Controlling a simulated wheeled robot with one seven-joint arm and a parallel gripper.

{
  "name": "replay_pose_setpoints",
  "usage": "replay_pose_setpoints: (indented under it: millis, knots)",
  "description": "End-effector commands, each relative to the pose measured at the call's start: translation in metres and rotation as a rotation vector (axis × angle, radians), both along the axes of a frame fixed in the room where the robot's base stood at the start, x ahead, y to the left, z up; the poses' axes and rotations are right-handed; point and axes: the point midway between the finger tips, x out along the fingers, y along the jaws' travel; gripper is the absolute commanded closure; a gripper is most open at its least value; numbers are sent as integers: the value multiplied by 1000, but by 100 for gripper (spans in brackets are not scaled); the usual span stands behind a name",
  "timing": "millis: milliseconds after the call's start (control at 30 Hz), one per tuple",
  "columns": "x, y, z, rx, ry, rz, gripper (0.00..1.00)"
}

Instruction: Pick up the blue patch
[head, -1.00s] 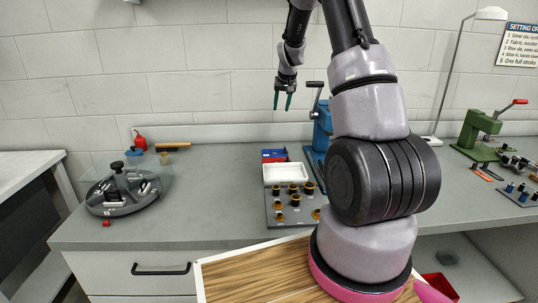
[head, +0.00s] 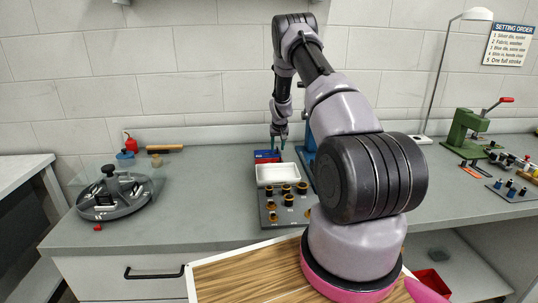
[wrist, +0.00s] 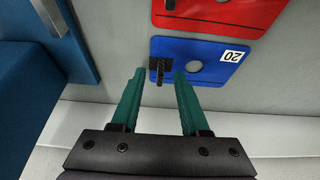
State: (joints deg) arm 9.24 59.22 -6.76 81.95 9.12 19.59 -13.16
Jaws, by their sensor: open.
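The blue patch (wrist: 212,48) is a flat blue plate with a round hole, a white "20" label and a small black upright tab (wrist: 160,65) at its left edge. It lies flat on the grey bench in the wrist view. My gripper (wrist: 160,74) is open above it, its two green fingertips on either side of the black tab. Nothing is held. Whether the fingertips touch the plate I cannot tell. In the head view my gripper (head: 279,143) is low over the back of the bench, above the small red and blue patches.
A red patch (wrist: 220,12) lies beside the blue one. A blue machine body (wrist: 35,75) stands close by on the left in the wrist view. A white tray (head: 278,181) and a grey board of dies (head: 286,215) are in front. The wall is close behind.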

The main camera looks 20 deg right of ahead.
Motion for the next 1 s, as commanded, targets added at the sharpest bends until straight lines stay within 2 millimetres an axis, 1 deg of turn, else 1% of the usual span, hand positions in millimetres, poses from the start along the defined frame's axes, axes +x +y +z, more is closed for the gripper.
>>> replay_pose_setpoints:
  millis: [33,133,367,500,833,933,1000]
  knots:
    - [2,-1,-6,0,0,0,55]
    - [5,-1,-12,0,0,-1,55]
    - [5,-1,-12,1,0,-1,55]
    - [5,-1,-12,1,0,-1,100]
    - [5,-1,-11,1,-1,-1,100]
    - [6,-1,-4,1,-2,-1,100]
    - [6,-1,6,0,-3,-1,100]
